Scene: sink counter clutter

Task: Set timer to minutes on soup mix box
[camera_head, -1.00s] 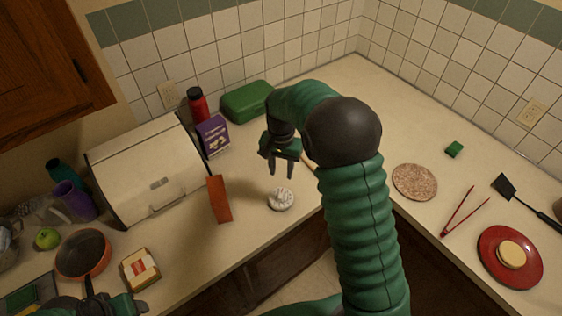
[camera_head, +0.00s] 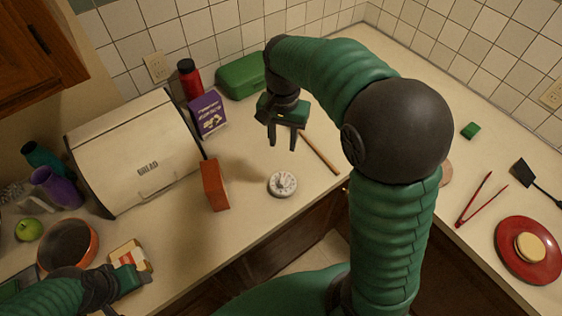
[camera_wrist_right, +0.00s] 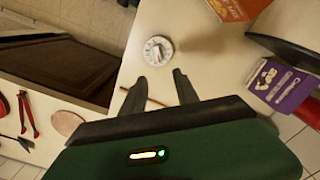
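The white round timer (camera_head: 283,184) lies on the counter with its dial up; it also shows in the right wrist view (camera_wrist_right: 158,50). An orange-red box (camera_head: 215,186) stands upright left of it, and a purple box (camera_head: 208,113) stands farther back. I cannot read which is the soup mix; both show in the wrist view, orange (camera_wrist_right: 238,8) and purple (camera_wrist_right: 282,86). My right gripper (camera_head: 282,146) is open and empty above the counter, behind the timer, fingers pointing down; its fingers (camera_wrist_right: 160,78) are apart in the wrist view. My left gripper (camera_head: 132,282) is at lower left beside a small packet; its fingers are unclear.
A bread box (camera_head: 135,150), red bottle (camera_head: 190,80) and green case (camera_head: 242,76) stand behind. A wooden stick (camera_head: 320,153) lies right of the timer. A pan (camera_head: 68,245) and packet (camera_head: 130,256) are at left. Red tongs (camera_head: 474,198) and a red plate (camera_head: 530,262) are at right.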

